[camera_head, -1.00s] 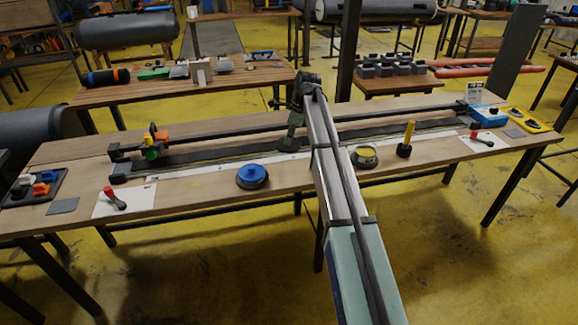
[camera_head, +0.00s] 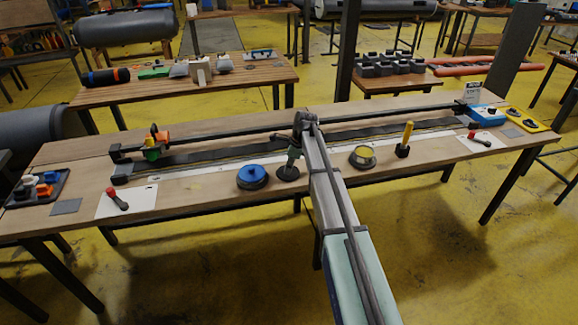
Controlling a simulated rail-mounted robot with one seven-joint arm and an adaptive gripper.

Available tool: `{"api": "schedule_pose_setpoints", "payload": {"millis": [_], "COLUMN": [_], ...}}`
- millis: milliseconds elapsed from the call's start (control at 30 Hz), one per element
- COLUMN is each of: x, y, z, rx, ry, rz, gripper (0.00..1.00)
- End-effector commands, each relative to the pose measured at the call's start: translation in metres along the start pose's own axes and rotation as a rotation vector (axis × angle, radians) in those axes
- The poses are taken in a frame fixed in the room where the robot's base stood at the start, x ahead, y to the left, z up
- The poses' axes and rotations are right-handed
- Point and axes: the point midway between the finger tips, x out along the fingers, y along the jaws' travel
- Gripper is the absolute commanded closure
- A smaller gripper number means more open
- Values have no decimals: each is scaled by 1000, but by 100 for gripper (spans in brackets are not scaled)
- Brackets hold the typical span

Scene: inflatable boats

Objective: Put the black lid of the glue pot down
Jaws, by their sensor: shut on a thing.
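The black lid (camera_head: 288,174) is a dark round disc with an upright stem, right of a blue-lidded round pot (camera_head: 252,177). My gripper (camera_head: 291,163) points down and is shut on the lid's stem. The lid looks level and is at or just above the wooden bench top (camera_head: 215,201); I cannot tell whether it touches. The glue pot (camera_head: 362,157) stands uncovered to the right of my arm, with a pale yellow rim and inside.
A yellow-handled brush in a dark holder (camera_head: 404,140) stands right of the glue pot. A long dark strip (camera_head: 215,154) runs behind. A red-handled tool (camera_head: 117,199) lies on a white sheet at the left. The bench's front edge is close to the lid.

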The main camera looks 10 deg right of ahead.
Motion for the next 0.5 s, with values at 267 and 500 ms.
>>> {"api": "schedule_pose_setpoints", "payload": {"millis": [267,500], "x": [1,2], "y": [0,0], "z": [0,-1], "rx": [0,-1], "ry": [0,0], "rz": [0,0], "gripper": [93,50]}}
